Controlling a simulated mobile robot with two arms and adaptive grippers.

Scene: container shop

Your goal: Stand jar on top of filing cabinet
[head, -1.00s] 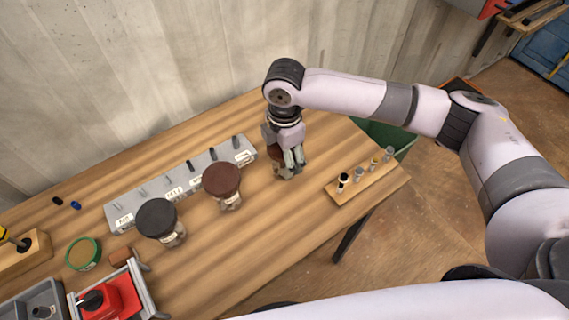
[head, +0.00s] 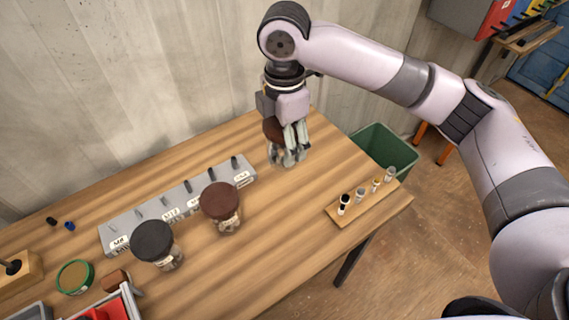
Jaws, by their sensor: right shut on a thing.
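My right gripper (head: 290,160) points down over the far right part of the wooden table. It is shut on a jar with a brown lid (head: 271,130), and the fingers hide much of the jar. Two other jars stand on the table to the left: one with a brown lid (head: 220,201) and one with a black lid (head: 153,240). I cannot make out a filing cabinet for sure in this view. My left gripper is not in view.
A grey rack (head: 125,233) with pegs and labels lies along the back of the wooden table (head: 260,262). A small wooden holder (head: 350,208) with several vials stands near the right edge. A green bin (head: 372,150) is beyond it. The table's middle front is clear.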

